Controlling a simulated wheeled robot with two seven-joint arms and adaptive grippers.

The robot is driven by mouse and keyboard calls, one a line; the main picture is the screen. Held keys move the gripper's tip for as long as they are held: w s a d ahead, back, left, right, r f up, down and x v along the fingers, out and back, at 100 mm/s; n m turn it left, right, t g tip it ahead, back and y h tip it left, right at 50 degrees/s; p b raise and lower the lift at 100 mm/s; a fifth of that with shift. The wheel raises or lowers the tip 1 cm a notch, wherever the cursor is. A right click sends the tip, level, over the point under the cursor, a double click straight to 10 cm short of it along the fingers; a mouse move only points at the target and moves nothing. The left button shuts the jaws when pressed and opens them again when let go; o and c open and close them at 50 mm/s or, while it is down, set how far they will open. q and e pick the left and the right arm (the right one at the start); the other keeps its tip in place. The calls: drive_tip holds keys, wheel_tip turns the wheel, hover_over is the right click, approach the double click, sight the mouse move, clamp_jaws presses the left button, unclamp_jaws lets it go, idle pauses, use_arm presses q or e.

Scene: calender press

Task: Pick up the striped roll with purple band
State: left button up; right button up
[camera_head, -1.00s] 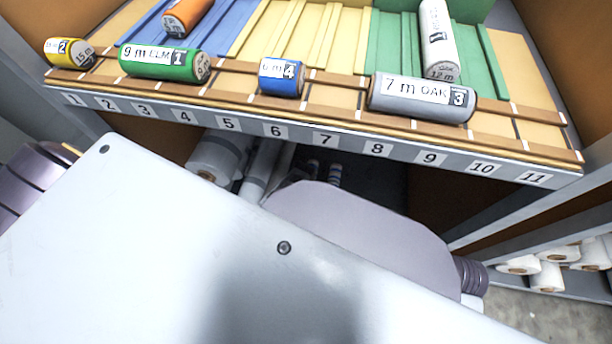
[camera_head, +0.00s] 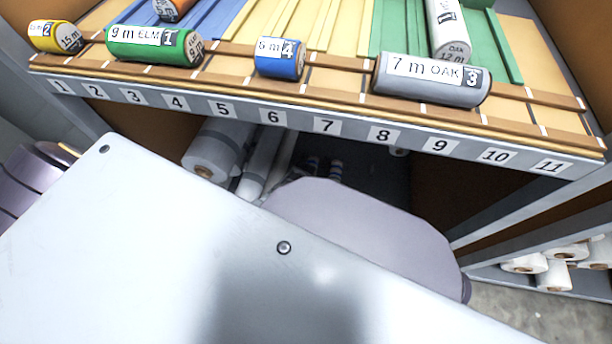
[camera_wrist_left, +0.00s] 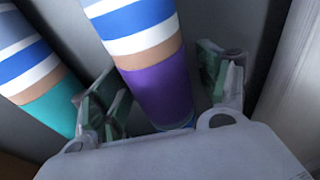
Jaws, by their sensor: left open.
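The striped roll with purple band (camera_wrist_left: 157,88) runs down the middle of the left wrist view, with blue, white and tan stripes above the purple. My left gripper (camera_wrist_left: 165,105) is open, with one finger on each side of the purple band. The roll's lower end is hidden behind the gripper body. A second striped roll with a teal band (camera_wrist_left: 50,108) lies to the left, close to the left finger. In the head view two small striped ends (camera_head: 322,168) show in the dark space under the shelf; their bands are hidden. My right gripper is not in view.
Several white rolls (camera_head: 212,158) lie under the shelf to the left. The numbered shelf edge (camera_head: 300,110) runs above, holding green, blue, grey and other labelled rolls. A pale wall (camera_wrist_left: 292,110) stands right of the gripper. More white rolls (camera_head: 555,275) sit at lower right.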

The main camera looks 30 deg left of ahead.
use_arm(q)
drive_tip(key=c, duration=1.4)
drive_tip(key=shift+r, duration=0.25)
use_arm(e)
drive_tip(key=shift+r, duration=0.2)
use_arm(q)
drive_tip(key=shift+r+p, duration=0.35)
drive_tip(key=shift+p, duration=0.05)
wheel_tip(320, 180, up, 5)
drive_tip(key=p, duration=0.3)
drive_tip(key=shift+r, duration=0.15)
drive_tip(key=shift+r+p, duration=0.6)
drive_tip(key=shift+r, duration=0.35)
drive_tip(key=shift+r+p, duration=0.65)
drive_tip(key=shift+r, duration=0.2)
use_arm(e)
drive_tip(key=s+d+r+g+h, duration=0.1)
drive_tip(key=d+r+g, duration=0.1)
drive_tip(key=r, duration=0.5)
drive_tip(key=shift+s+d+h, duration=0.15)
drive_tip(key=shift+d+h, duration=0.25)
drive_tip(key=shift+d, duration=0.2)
